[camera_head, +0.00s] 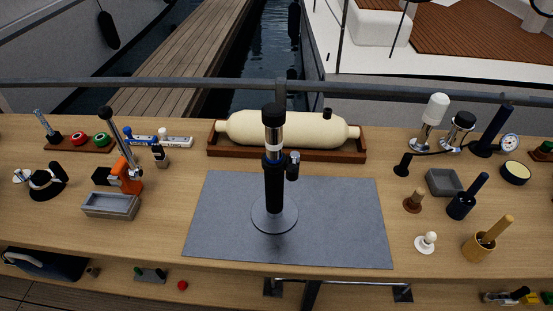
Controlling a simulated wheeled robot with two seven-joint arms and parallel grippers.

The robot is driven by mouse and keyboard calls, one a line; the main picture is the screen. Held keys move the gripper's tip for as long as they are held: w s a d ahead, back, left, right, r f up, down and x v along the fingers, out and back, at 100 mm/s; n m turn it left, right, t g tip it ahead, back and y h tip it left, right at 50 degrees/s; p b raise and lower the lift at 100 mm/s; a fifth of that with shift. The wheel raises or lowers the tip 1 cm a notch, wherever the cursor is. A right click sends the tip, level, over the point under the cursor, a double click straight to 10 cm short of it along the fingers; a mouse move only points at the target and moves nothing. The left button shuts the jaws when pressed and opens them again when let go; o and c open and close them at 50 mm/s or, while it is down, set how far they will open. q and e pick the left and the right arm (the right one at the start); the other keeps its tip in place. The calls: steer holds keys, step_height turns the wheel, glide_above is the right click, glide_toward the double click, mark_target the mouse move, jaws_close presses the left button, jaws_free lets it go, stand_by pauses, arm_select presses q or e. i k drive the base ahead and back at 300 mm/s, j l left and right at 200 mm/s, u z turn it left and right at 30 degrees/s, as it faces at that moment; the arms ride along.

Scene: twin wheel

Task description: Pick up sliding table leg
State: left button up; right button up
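The sliding table leg appears to be the upright column (274,190) in the middle of the table. It has a black cap, a silver section, a thin blue band and a thick black lower tube. A black clamp knob (293,165) sticks out on its right side. Its round grey base plate (262,222) rests on a grey mat (345,235). Neither of my grippers is in view, and nothing is touching the column.
A cream cylinder in a wooden cradle (215,150) lies behind the column. An orange-based lever (128,175) and a grey tray (110,206) stand left. Several small posts, a grey box (443,182) and a wooden mortar (480,247) stand right. The mat around the base is clear.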

mark_target(274, 213)
steer(key=l+u, duration=0.15)
steer(key=l, duration=0.25)
steer(key=k+l+u, duration=0.1)
steer(key=l, duration=0.3)
steer(key=k+l+u, duration=0.15)
steer(key=l, duration=0.25)
steer(key=k+l+u, duration=0.15)
steer(key=l, duration=0.25)
steer(key=l+u, duration=0.1)
steer(key=l, duration=0.25)
steer(key=k, duration=0.05)
